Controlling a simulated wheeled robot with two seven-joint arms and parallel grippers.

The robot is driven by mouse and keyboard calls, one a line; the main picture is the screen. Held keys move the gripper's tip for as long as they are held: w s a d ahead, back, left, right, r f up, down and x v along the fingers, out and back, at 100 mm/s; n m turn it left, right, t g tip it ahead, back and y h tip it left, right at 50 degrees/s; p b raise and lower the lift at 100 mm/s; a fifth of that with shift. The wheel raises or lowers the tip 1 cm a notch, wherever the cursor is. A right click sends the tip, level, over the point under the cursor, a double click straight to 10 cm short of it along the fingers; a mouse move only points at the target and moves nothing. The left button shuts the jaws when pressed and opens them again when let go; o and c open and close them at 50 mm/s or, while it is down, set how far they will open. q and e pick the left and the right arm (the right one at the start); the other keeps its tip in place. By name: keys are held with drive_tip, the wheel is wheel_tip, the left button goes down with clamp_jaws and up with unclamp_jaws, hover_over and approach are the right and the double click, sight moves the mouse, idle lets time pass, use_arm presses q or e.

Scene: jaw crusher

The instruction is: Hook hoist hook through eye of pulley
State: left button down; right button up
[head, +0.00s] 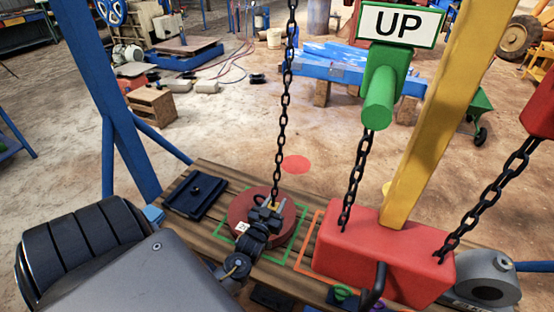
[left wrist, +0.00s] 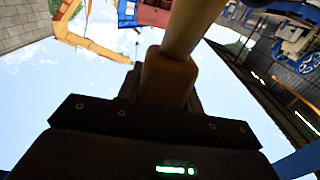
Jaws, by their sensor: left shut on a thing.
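A black chain (head: 283,110) hangs from above and ends at my left gripper (head: 264,214). A small yellowish piece, seemingly the hoist hook (head: 273,206), shows at the chain's lower end between the fingers. The left gripper is shut on it. In the left wrist view a blurred tan piece (left wrist: 168,80) rises from the jaws. A round red pulley (head: 288,225) lies on the wooden bench inside a green outline, under and behind the gripper. My right gripper is not seen.
A dark tray (head: 195,196) lies left on the bench (head: 222,172).

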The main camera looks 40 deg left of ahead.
use_arm(q)
drive_tip(key=s+a, duration=0.4)
drive_tip(key=a, duration=0.5)
drive_tip(key=shift+a+r, duration=0.15)
drive_tip(key=shift+a, duration=0.2)
idle(0.9)
drive_tip(key=shift+w, duration=0.1)
idle(0.3)
drive_tip(key=x, duration=0.1)
drive_tip(key=b+x, duration=0.1)
drive_tip(key=x, duration=0.2)
drive_tip(key=shift+w+f, duration=0.1)
drive_tip(key=shift+f, duration=0.2)
idle(0.3)
drive_tip(key=shift+w+a+b, duration=0.1)
drive_tip(key=shift+w+b, duration=0.05)
drive_tip(key=shift+b, duration=0.15)
drive_tip(key=x, duration=0.3)
drive_tip(key=shift+w+r+b, duration=0.1)
drive_tip(key=shift+b, duration=0.3)
drive_tip(key=shift+r, duration=0.15)
idle(0.5)
